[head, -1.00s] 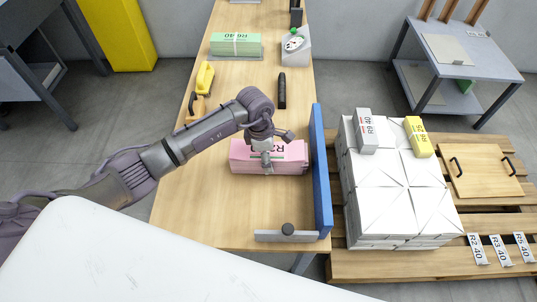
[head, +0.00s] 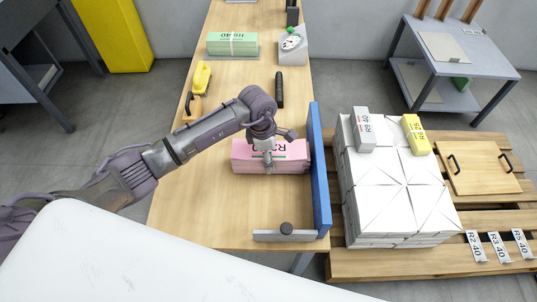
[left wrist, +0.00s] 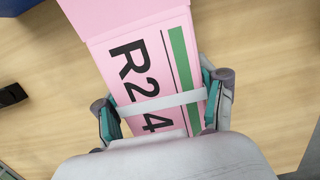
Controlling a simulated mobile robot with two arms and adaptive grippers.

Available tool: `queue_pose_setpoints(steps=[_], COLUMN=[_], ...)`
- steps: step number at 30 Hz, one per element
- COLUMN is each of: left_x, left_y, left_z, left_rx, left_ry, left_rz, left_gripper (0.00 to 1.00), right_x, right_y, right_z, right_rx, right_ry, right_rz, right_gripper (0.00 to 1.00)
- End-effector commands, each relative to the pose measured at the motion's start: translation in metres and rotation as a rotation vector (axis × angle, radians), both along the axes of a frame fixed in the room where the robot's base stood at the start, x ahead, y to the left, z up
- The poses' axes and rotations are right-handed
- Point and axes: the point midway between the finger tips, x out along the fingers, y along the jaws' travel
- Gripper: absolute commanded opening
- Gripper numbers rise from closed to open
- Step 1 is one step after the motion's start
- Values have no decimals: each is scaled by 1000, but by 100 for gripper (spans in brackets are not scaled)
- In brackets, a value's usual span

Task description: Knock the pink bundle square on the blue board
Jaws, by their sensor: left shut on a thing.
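The pink bundle (head: 292,158) lies on the wooden table with its right end at, or very near, the blue board (head: 319,168). Its label and white strap show in the left wrist view (left wrist: 140,45), where its layers look slightly uneven at the far end. The blue board stands upright along the table's right edge. My left gripper (head: 268,166) is over the bundle's middle, and its fingers (left wrist: 165,112) are shut on the bundle from both sides. My right gripper is not in view.
A grey metal bar with a dark knob (head: 286,233) lies near the board's front end. A green bundle (head: 232,44), a yellow tool (head: 201,76) and a black object (head: 279,90) are farther back. White stacks (head: 395,190) stand on a pallet to the right.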

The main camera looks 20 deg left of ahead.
Motion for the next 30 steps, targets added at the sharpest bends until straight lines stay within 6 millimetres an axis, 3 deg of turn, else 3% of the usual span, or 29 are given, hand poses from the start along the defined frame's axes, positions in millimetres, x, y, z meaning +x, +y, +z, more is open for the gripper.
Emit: queue_pose_setpoints(steps=[30], left_x=[6], left_y=[-18], left_z=[1], left_rx=[-3], left_ry=[-4], left_rz=[-1], left_gripper=[1], right_x=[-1], right_y=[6], right_z=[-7], right_rx=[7], right_ry=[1], right_rz=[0], right_gripper=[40])
